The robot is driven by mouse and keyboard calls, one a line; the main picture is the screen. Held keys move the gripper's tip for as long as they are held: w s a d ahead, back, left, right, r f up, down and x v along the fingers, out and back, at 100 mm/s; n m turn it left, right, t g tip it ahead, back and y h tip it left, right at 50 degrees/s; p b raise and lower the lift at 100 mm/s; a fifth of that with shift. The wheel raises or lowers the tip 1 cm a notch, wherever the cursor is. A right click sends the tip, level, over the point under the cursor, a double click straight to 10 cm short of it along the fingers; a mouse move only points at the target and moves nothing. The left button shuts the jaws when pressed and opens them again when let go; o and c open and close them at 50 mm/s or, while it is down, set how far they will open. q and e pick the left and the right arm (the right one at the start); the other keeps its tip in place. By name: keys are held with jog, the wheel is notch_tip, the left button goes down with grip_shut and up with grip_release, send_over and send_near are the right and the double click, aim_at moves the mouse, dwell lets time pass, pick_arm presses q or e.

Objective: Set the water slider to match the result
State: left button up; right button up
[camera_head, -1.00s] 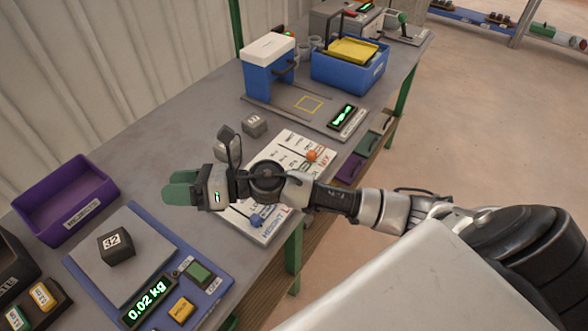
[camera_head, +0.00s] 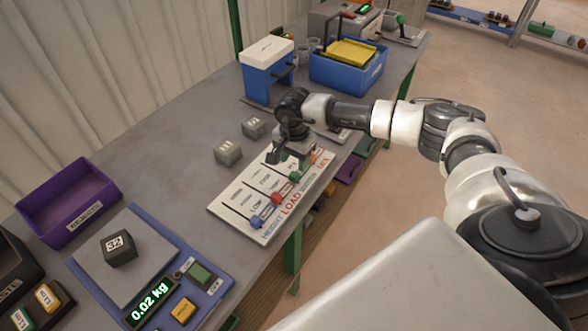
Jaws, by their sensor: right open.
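The slider board (camera_head: 222,208) lies near the front edge of the bench, with HEIGHT, LOAD, WATER and MIX lanes. The green water knob (camera_head: 295,176) sits near the front end of its lane, partly hidden by my right gripper. The blue knob (camera_head: 257,221) and red knob (camera_head: 278,198) stand beside it towards the near side. The orange knob (camera_head: 314,157) is mostly covered. My right gripper (camera_head: 293,163) is open and points down over the water lane, close to the green knob; I cannot tell whether it touches. My left gripper is not in view.
A scale (camera_head: 208,291) reads 0.02 kg with a dark block marked 32 (camera_head: 118,247) on it. Two grey blocks (camera_head: 228,152) lie behind the board. A blue press (camera_head: 267,70), a blue bin (camera_head: 345,72) and a purple bin (camera_head: 60,205) stand around.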

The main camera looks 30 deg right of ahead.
aim_at(294, 173)
jog(key=shift+f+p, duration=0.45)
jog(key=shift+f, duration=2.35)
grip_shut()
